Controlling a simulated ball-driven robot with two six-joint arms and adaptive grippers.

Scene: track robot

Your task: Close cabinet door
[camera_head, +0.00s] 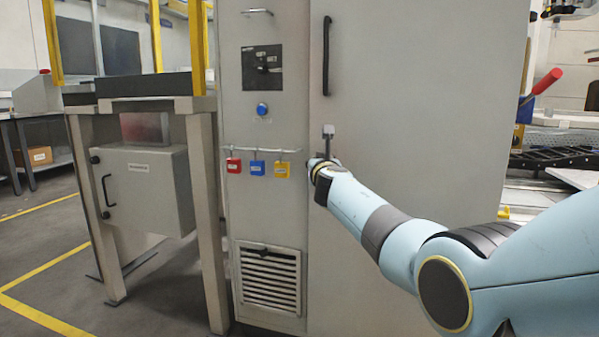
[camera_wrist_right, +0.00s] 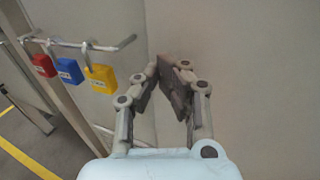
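A tall grey cabinet has a wide grey door (camera_head: 420,90) with a long black vertical handle (camera_head: 327,55) near its left edge. I cannot tell whether the door is flush or slightly ajar. My right arm reaches in from the lower right across the door's front. My right gripper (camera_head: 328,135) is below the handle, near the door's left edge. In the right wrist view, my right gripper (camera_wrist_right: 160,66) has its fingertips together and nothing between them, in front of the plain grey door (camera_wrist_right: 250,70). Any contact with the door cannot be told. My left gripper is not in view.
Red, blue and yellow padlocks (camera_head: 257,168) hang from a bar on the fixed panel left of the door. Open floor with yellow lines (camera_head: 40,260) lies at far left.

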